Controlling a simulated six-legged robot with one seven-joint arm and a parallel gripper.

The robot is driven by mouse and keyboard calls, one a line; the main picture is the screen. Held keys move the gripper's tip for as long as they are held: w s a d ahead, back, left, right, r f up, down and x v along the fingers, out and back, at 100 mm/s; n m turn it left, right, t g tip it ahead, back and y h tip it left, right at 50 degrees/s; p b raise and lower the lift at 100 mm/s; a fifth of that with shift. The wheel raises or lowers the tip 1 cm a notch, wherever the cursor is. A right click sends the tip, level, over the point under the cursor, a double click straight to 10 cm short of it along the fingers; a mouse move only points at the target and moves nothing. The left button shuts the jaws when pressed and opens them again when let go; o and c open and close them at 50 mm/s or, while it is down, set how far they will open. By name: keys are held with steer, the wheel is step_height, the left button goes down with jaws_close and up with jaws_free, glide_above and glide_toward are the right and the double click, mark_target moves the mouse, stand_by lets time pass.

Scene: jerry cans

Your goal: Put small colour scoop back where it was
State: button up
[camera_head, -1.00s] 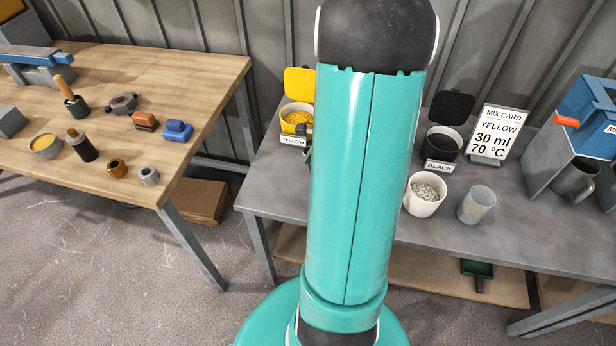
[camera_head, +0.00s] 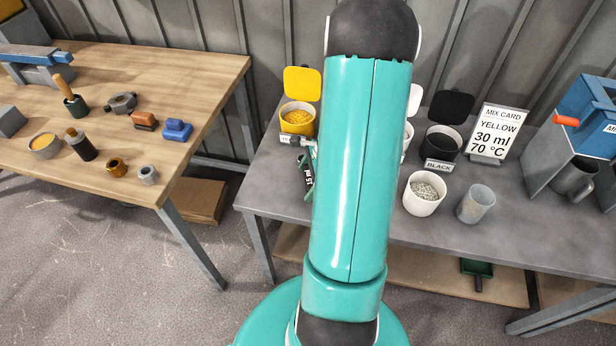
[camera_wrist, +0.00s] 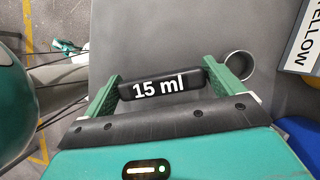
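The small scoop has a black handle marked 15 ml (camera_wrist: 165,92), which lies crosswise between my fingers in the wrist view. A round metal cup (camera_wrist: 238,66), apparently the scoop's bowl, shows beyond the right finger. My gripper (camera_wrist: 163,72) has its two green fingers spread wide, one near each end of the handle. I cannot tell whether they touch it. In the head view the black handle (camera_head: 308,172) shows at the left edge of my arm, over the grey table in front of the yellow bin (camera_head: 298,118). My arm hides most of the gripper there.
The grey table (camera_head: 275,190) also holds a black bin (camera_head: 443,142), a white cup of grains (camera_head: 424,193), a grey beaker (camera_head: 476,204) and a mix card (camera_head: 497,133). A wooden table (camera_head: 200,75) with several small items stands to the left.

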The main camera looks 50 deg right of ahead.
steer(key=shift+o, duration=0.2)
steer(key=v, duration=1.2)
steer(key=w+a+r+n+h, duration=0.1)
steer(key=w+a+r+n, duration=0.1)
steer(key=a+r+n, duration=0.65)
steer(key=w+a+r+n+h, duration=0.25)
steer(key=a+r+n, duration=0.25)
steer(key=a, duration=0.6)
steer(key=s+a+r+n+t, duration=0.1)
steer(key=s+a+r+n, duration=0.2)
steer(key=a+n, duration=0.3)
steer(key=s+a+r+n+t, duration=0.1)
steer(key=s+a+r+n, duration=0.2)
steer(key=a+n, duration=0.3)
steer(key=shift+a+r+t, duration=0.2)
steer(key=shift+a+t, duration=0.1)
steer(key=shift+a, duration=0.7)
steer(key=shift+n, duration=0.25)
